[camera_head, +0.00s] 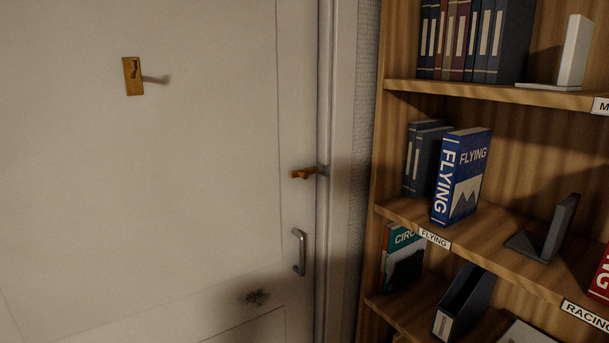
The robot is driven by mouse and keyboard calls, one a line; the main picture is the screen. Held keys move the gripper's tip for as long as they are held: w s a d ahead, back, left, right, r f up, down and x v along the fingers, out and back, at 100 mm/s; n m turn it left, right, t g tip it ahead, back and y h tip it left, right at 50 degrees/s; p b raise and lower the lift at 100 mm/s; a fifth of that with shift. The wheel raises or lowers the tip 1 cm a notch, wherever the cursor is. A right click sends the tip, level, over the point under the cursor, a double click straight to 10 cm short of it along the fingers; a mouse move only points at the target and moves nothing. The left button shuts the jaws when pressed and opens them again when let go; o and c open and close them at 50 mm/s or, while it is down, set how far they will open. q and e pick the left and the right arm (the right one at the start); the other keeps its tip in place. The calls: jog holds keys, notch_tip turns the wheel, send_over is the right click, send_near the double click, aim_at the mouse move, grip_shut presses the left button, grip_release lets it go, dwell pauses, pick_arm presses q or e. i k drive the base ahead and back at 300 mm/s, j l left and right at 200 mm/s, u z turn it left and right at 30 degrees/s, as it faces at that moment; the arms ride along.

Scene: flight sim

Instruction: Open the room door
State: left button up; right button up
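The room door (200,190) is a pale white panel that fills the left half of the head view and looks closed against its frame (340,120). A grey pull handle (299,252) stands upright near its right edge. Above the handle, a small brass-coloured latch (304,173) sits across the door edge and reaches a grey piece at the frame. A brass plate with a small lever or switch (133,76) is higher up on the left. Neither of my grippers shows in this view.
A wooden bookshelf (395,150) stands right beside the door frame. It holds a blue FLYING book (461,177), several binders (475,40), bookends (550,233) and a magazine holder (464,303). The space in front of the door looks clear.

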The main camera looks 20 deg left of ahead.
aim_at(150, 150)
jog(key=u, duration=1.5)
